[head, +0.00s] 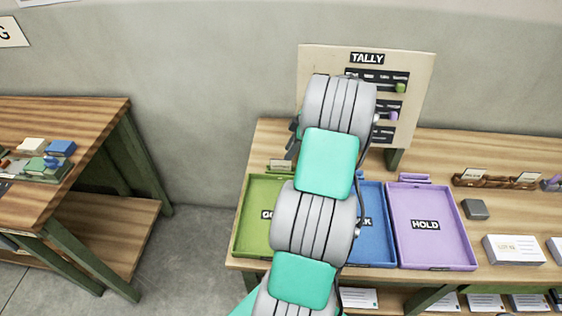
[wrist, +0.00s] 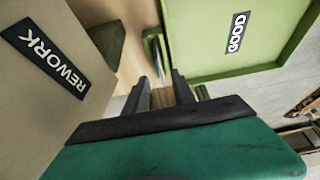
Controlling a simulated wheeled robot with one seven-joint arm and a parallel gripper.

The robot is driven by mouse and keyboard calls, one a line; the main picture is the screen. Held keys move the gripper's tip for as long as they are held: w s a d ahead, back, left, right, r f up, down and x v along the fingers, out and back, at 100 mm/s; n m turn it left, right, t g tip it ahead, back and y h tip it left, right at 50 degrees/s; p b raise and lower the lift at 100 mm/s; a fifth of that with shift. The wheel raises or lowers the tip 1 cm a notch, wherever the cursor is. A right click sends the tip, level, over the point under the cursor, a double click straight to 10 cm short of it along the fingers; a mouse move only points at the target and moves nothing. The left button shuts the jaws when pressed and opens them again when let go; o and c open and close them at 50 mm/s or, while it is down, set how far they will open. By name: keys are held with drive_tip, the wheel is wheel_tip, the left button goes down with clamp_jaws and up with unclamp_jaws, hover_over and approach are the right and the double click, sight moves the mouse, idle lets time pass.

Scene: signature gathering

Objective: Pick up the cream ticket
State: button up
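A small cream ticket (head: 281,163) stands in a low green holder behind the green GOOD tray (head: 243,245) in the head view. In the wrist view a thin pale upright edge (wrist: 159,62), which looks like this ticket seen edge-on, rises beside the green holder (wrist: 151,42). My gripper (wrist: 160,82) points at it with its two dark fingers apart, one on each side of its line. I cannot tell whether the fingertips touch it. In the head view my arm hides most of the gripper.
The TALLY board (head: 421,75) stands close behind my arm; its REWORK label (wrist: 45,57) is near in the wrist view. A blue tray (head: 375,252) and the purple HOLD tray (head: 433,250) lie right of the green tray. A brown rack (head: 500,181) holds other cards.

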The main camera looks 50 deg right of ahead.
sight(282, 162)
drive_tip(key=p+x, duration=0.2)
drive_tip(key=x, duration=0.5)
clamp_jaws()
idle(0.4)
